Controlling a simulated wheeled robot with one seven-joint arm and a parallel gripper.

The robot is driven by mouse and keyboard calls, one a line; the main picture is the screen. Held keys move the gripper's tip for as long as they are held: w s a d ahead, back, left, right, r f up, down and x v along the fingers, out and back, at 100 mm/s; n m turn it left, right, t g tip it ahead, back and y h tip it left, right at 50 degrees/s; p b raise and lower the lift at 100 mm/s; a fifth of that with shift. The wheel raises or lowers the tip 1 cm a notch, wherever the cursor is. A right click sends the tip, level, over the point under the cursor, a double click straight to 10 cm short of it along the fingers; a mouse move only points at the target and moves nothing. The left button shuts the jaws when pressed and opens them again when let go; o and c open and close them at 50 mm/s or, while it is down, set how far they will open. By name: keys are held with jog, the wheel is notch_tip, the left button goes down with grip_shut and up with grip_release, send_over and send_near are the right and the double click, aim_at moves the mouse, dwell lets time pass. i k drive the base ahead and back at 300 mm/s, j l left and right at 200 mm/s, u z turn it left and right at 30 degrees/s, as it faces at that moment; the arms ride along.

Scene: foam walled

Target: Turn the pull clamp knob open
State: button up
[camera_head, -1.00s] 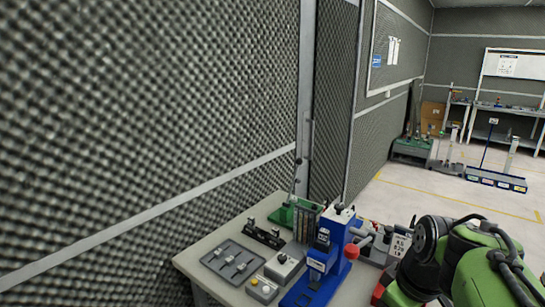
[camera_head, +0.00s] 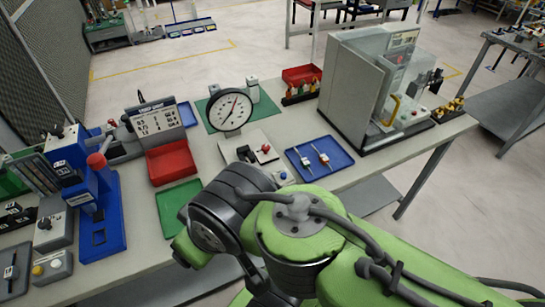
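I cannot tell for sure which part is the pull clamp knob. A round white dial gauge (camera_head: 229,111) stands on the bench, with a grey-white block (camera_head: 246,146) in front of it. A small red knob (camera_head: 265,148) sits on this block, and a small blue part (camera_head: 282,175) is just below it, close to my arm. My green and dark grey arm covers the bottom middle and hides part of the bench front. My gripper is not visible.
A red tray (camera_head: 171,162), a green tray (camera_head: 174,207) and a blue tray (camera_head: 322,160) with small metal parts lie on the bench. A large grey machine (camera_head: 352,80) stands at the right end. A labelled panel device (camera_head: 155,118) stands behind the red tray.

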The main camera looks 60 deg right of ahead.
aim_at(265, 148)
jog(key=z, duration=1.5)
